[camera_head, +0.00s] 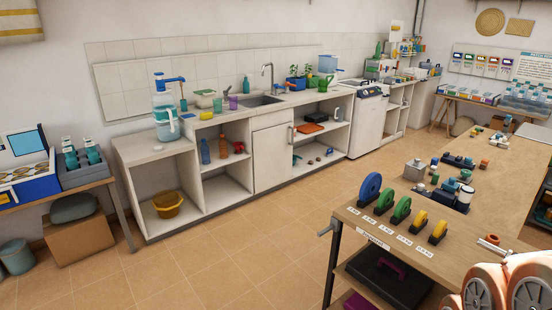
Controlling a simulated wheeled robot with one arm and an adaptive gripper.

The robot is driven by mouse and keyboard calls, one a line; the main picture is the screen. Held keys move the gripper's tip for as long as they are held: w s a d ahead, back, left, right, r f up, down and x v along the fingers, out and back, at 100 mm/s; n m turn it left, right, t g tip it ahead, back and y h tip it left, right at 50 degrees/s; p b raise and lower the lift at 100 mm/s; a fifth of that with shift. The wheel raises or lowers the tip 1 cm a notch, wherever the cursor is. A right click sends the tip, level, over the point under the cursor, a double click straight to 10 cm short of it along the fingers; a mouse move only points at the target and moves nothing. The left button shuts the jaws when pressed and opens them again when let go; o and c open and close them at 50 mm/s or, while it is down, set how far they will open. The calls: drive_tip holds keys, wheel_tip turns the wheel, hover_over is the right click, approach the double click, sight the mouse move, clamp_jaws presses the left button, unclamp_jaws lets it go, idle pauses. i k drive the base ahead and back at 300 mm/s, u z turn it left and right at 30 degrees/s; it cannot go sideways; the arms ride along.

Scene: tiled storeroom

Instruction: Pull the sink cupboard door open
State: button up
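The sink cupboard door (271,160) is a plain pale panel in the long counter, below the sink (258,101) and its tall tap (268,76). It looks shut, flush with the cupboard front. A small dark upright handle (291,134) sits near its upper right edge. Open shelf compartments lie on both sides of the door. My gripper is not in view. Only pinkish rounded parts of my arm show at the bottom right corner, far from the door.
The tiled floor (240,240) before the door is clear. A side table (85,188) with bins stands at the left.

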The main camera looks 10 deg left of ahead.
sight(271, 147)
drive_tip(key=u, duration=0.9)
drive_tip(key=i, duration=4.45)
drive_tip(key=z, duration=2.2)
drive_tip(key=i, duration=1.75)
drive_tip(key=u, duration=1.35)
